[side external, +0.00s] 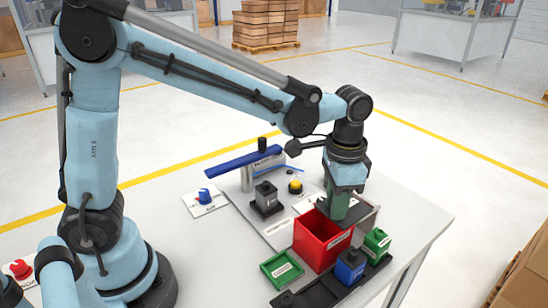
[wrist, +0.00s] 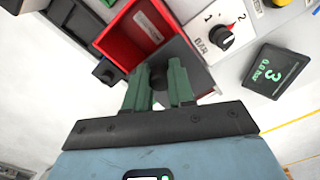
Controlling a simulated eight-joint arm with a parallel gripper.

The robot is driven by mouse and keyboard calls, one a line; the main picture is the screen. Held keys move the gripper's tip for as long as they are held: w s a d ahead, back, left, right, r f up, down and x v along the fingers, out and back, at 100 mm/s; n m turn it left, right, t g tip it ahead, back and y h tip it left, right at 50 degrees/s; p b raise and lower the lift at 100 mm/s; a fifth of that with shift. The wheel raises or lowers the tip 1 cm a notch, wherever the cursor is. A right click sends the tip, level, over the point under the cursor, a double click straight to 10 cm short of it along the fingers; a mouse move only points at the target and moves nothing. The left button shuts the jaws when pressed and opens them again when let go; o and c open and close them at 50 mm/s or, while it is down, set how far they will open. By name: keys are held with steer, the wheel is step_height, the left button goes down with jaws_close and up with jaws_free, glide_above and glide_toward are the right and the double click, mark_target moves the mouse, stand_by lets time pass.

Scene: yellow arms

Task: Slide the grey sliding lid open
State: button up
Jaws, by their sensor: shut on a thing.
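The grey sliding lid (side external: 357,213) lies at the top of the red box (side external: 312,243), at its far right side. In the wrist view the lid (wrist: 193,62) is a grey plate beside the red box (wrist: 130,38), whose inside shows uncovered. My gripper (side external: 337,207) points down onto the lid. In the wrist view its green fingers (wrist: 159,74) are shut on the lid's dark round knob (wrist: 158,82), one on each side. The fingers hide part of the lid.
A green open bin (side external: 282,268), a blue box (side external: 350,266) and a green box (side external: 376,242) stand close around the red box. A yellow button (side external: 295,187) and a blue lever (side external: 230,160) are behind. A dial (wrist: 222,36) and a pressure display (wrist: 275,70) are nearby.

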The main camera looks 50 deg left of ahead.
steer(key=shift+d, duration=0.2)
steer(key=shift+w, duration=0.6)
steer(key=shift+w, duration=0.8)
steer(key=o, duration=0.6)
steer(key=shift+a, duration=0.1)
steer(key=shift+r, duration=3.75)
